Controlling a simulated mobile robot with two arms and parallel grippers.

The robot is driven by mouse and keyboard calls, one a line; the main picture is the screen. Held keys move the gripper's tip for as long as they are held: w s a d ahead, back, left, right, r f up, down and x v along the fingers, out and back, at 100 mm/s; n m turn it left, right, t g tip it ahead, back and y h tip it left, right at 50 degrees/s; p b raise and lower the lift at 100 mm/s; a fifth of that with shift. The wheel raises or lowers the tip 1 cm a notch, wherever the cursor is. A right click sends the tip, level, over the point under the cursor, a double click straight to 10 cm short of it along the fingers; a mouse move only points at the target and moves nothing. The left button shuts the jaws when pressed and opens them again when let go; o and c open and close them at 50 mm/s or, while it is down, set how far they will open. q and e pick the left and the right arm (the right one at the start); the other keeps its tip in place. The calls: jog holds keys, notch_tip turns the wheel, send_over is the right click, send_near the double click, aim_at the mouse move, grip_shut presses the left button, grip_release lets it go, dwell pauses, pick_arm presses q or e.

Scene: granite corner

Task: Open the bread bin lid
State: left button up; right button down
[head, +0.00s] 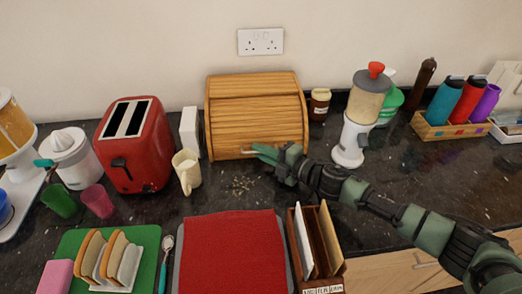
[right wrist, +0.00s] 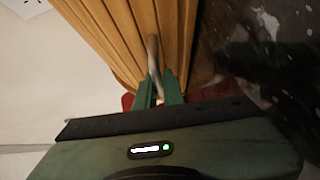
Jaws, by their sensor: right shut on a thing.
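The wooden bread bin (head: 256,118) stands against the back wall with its slatted roll lid down. My right gripper (head: 264,153) is at the lower front of the lid. In the right wrist view the gripper (right wrist: 159,92) is shut on the lid's thin metal handle (right wrist: 153,55), and the lid's wooden slats (right wrist: 110,40) run behind it. My left gripper is not in view.
A cream jug (head: 187,171) and the red toaster (head: 135,143) stand left of the bin. A red mat (head: 230,255) and a wooden letter rack (head: 318,250) lie in front.

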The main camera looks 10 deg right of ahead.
aim_at(259, 131)
jog(key=shift+w+r+p, duration=0.15)
jog(key=shift+r+p, duration=0.2)
jog(key=shift+r, duration=0.2)
jog(key=shift+w+r+p, duration=0.15)
jog(key=shift+r+p, duration=0.2)
jog(key=shift+r, duration=0.2)
jog(key=r+p, duration=0.1)
jog(key=w+r+p, duration=0.2)
jog(key=r, duration=0.1)
jog(key=shift+w+p, duration=0.1)
jog(key=shift+p, duration=0.25)
jog(key=shift+w+r+p, duration=0.7)
jog(key=shift+w+r, duration=0.35)
